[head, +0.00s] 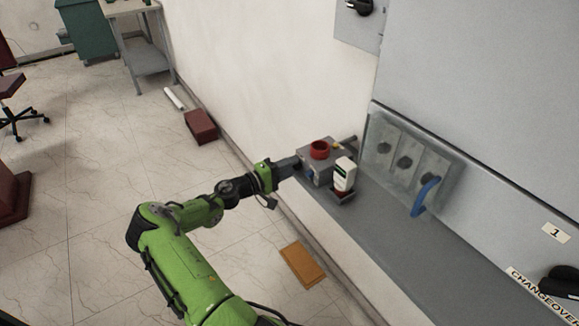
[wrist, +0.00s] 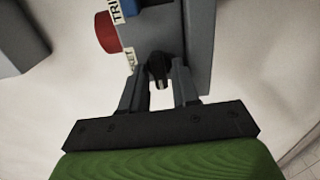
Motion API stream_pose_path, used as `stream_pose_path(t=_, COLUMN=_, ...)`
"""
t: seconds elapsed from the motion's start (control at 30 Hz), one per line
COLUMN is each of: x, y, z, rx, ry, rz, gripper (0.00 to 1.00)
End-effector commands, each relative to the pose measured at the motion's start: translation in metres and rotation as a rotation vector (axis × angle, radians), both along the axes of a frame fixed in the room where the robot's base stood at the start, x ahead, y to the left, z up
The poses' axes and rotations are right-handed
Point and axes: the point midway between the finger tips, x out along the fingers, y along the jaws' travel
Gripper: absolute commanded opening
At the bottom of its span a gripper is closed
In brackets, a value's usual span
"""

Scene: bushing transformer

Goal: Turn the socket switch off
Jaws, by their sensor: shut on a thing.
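The socket switch is a black knob (wrist: 159,68) on the face of a grey box in the wrist view. My gripper (wrist: 160,88) has its two dark fingers on either side of this knob and is shut on it. In the head view my green arm reaches to the grey box (head: 318,172) on the wall ledge, with my gripper (head: 290,167) at its left side. The knob is hidden in the head view. Which way the knob points is hard to tell.
A red round part (head: 320,149) and a white bottle-like item (head: 344,174) are on or beside the box. A clear-covered panel with a blue handle (head: 425,195) stands to the right. A red button (wrist: 106,32) is near the knob.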

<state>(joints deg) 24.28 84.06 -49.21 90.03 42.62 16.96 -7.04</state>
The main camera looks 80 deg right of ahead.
Motion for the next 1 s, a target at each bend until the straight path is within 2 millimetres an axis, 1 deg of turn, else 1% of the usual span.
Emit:
stream_pose_path(t=0.27, x=0.000, y=0.000, z=-0.001, rx=0.004, ry=0.000, rz=0.000, gripper=0.00)
stream_pose_path(t=0.3, x=0.000, y=0.000, z=-0.001, rx=0.004, ry=0.000, rz=0.000, gripper=0.31)
stream_pose_path(t=0.37, x=0.000, y=0.000, z=-0.001, rx=0.004, ry=0.000, rz=0.000, gripper=0.40)
stream_pose_path(t=0.63, x=0.000, y=0.001, z=-0.001, rx=0.001, ry=0.000, rz=0.000, gripper=0.40)
stream_pose_path(t=0.73, x=0.007, y=0.007, z=0.000, rx=0.002, ry=-0.001, rz=0.003, gripper=0.40)
stream_pose_path(t=0.87, x=0.028, y=0.029, z=0.001, rx=0.003, ry=0.000, rz=0.006, gripper=0.40)
stream_pose_path(t=1.0, x=0.054, y=0.060, z=0.000, rx=0.003, ry=0.000, rz=0.006, gripper=0.40)
